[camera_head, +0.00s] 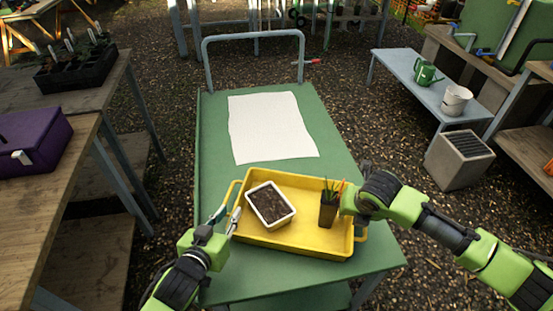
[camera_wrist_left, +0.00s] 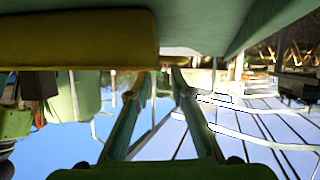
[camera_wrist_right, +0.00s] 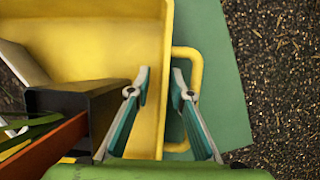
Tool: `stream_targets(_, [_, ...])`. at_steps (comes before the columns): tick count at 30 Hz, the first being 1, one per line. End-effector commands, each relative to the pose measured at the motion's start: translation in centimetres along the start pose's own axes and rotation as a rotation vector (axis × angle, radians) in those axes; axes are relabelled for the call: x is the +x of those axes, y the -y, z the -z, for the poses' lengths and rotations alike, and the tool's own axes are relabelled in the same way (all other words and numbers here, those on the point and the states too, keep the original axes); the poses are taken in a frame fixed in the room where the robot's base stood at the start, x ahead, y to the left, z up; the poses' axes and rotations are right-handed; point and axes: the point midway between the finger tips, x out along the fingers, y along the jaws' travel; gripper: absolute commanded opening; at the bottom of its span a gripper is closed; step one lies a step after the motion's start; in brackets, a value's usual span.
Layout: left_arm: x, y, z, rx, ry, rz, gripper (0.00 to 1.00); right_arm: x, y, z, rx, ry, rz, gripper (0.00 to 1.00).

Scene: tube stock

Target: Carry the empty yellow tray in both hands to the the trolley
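The yellow tray (camera_head: 290,240) lies on the green-topped trolley (camera_head: 250,285), at its near end. It is not empty: a white pot of dark soil (camera_head: 270,205) and a dark pot with green shoots (camera_head: 328,212) stand in it. My left gripper (camera_head: 224,220) is open beside the tray's left end, near its handle; its fingers (camera_wrist_left: 157,85) are apart in the left wrist view with nothing seen between them. My right gripper (camera_wrist_right: 160,85) is open above the tray's right end, its fingers on either side of the rim and close to the yellow handle (camera_wrist_right: 197,75).
A white sheet (camera_head: 270,125) lies on the trolley beyond the tray. The trolley's grey push bar (camera_head: 255,35) rises at the far end. Wooden benches with a purple box (camera_head: 30,140) stand left. A grey bench with a green watering can (camera_head: 426,72) and a planter (camera_head: 460,160) stand right.

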Motion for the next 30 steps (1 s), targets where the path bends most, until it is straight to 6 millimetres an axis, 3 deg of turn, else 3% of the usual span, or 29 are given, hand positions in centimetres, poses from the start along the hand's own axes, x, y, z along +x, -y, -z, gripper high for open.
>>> stream_targets(4, [-1.8,0.0,-0.1,0.0,0.001,-0.001,0.21,0.0,0.1,0.0,0.0,-0.001,0.002,0.21])
stream_targets(11, [-2.7,0.0,0.0,0.001,-0.001,0.0,0.21,-0.6,0.1,-0.1,0.001,0.001,0.001,0.21])
stream_targets(14, [-2.7,0.0,0.1,0.001,-0.001,0.0,0.21,-1.9,0.0,-0.1,0.0,0.003,0.0,0.21])
stream_targets(24, [-2.7,0.0,0.0,0.0,-0.001,0.0,0.21,-9.0,0.0,-0.1,-0.002,0.004,-0.001,0.21])
stream_targets(30, [-2.7,0.0,0.0,0.0,-0.001,0.0,0.21,-11.4,0.0,0.0,0.0,0.001,0.0,0.21])
